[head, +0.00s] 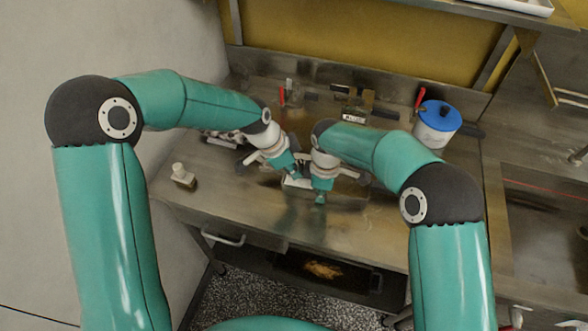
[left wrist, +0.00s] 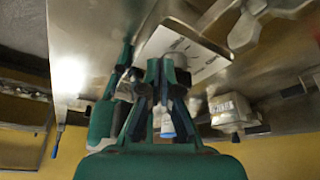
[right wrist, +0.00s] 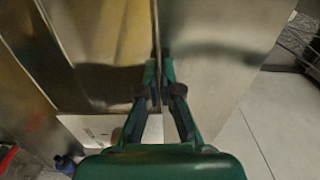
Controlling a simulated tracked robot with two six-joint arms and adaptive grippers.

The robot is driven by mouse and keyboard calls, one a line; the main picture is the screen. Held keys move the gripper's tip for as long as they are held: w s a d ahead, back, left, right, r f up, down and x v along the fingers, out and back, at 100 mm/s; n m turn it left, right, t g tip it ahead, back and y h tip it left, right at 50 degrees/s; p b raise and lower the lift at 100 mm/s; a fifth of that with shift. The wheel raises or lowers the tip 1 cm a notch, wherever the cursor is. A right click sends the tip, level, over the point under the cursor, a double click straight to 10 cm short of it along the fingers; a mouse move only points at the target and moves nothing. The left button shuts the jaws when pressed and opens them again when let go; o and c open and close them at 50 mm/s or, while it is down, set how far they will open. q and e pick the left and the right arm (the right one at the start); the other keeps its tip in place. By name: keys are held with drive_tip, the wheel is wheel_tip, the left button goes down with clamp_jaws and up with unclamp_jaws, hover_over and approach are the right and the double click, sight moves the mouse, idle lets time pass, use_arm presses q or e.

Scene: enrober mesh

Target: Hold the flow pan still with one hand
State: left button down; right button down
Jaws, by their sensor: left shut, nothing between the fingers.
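My left gripper (head: 294,174) is shut and empty above the middle of the metal bench. Its fingertips (left wrist: 165,62) are together in the left wrist view, beside a pale plate with dark markings (left wrist: 193,52). My right gripper (head: 319,199) is lower and nearer the bench's front. In the right wrist view its fingers (right wrist: 159,70) close on a thin upright metal edge (right wrist: 156,25), which looks like the wall of the flow pan. The pan's dark, shiny metal (right wrist: 105,40) shows left of that edge. In the head view my arms hide most of the pan.
A white pot with a blue lid (head: 437,121) stands at the back right of the bench. A small white fitting (head: 182,175) is at the left. Small tools and a labelled block (head: 354,117) lie along the back. A sink (head: 545,205) is at the right.

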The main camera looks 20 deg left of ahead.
use_arm(q)
drive_tip(key=shift+a, duration=0.1)
idle(0.6)
drive_tip(key=shift+s+a, duration=0.2)
drive_tip(key=shift+a, duration=0.05)
drive_tip(key=s+a+r, duration=0.3)
drive_tip(key=a+r, duration=0.3)
drive_tip(key=r, duration=0.4)
drive_tip(key=x, duration=0.3)
drive_tip(key=d+x, duration=0.1)
drive_tip(key=x, duration=0.3)
drive_tip(key=w+x, duration=0.1)
drive_tip(key=x, duration=0.3)
drive_tip(key=shift+w+d+r, duration=0.1)
drive_tip(key=shift+d+r, duration=0.15)
drive_tip(key=shift+d, duration=0.15)
drive_tip(key=shift+w+d, duration=0.3)
drive_tip(key=shift+d, duration=0.2)
